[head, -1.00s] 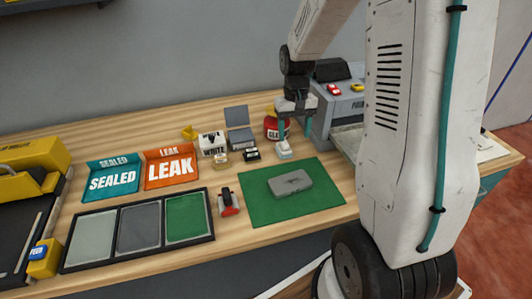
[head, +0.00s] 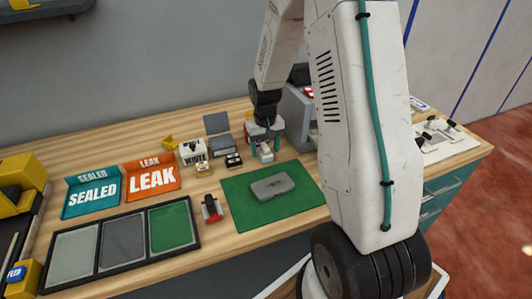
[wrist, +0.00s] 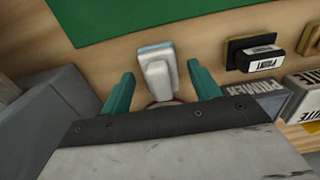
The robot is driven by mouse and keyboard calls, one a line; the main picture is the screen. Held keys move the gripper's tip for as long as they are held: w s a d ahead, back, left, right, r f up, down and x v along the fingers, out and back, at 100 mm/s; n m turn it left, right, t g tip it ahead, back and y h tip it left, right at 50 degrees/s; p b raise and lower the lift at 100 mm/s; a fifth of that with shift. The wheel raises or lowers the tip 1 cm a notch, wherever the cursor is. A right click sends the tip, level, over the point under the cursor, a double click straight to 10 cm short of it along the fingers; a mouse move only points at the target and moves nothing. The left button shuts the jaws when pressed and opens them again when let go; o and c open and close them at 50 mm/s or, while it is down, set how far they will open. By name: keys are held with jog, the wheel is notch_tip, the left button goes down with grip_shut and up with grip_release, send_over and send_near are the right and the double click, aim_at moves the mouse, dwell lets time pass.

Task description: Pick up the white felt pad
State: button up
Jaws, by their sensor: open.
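The white felt pad (head: 265,154) appears to be the small white block with a pale blue edge on the wooden bench, just behind the green mat (head: 240,212). It also shows in the wrist view (wrist: 157,72), with a raised grey-white grip on top. My gripper (head: 266,147) is open and points down over the pad. In the wrist view my teal fingers (wrist: 160,82) stand one on each side of the pad's near end, with gaps on both sides. I cannot tell exactly how high the fingertips are above the bench.
A dark-topped stamp-like block (wrist: 262,57) stands close to the right finger in the wrist view. A white box (head: 192,152) and small blocks stand left of my gripper in the head view. A grey case (head: 272,187) lies on the green mat. A grey machine (head: 297,110) stands close behind.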

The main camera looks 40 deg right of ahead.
aim_at(266, 146)
jog(key=c, duration=1.1)
jog(key=shift+c, duration=0.2)
jog(key=shift+r, duration=0.2)
jog(key=shift+r, duration=0.65)
jog(key=shift+s+r, duration=0.2)
jog(key=shift+r, duration=0.9)
jog(key=s+a, duration=0.1)
jog(key=s, duration=0.3)
jog(key=s+a, duration=0.1)
jog(key=s, duration=0.4)
jog(key=s+a+r, duration=0.1)
jog(key=s+a, duration=0.1)
jog(key=s, duration=0.3)
jog(key=shift+s+a+r, duration=0.1)
jog(key=shift+s+a, duration=0.05)
jog(key=shift+s, duration=0.4)
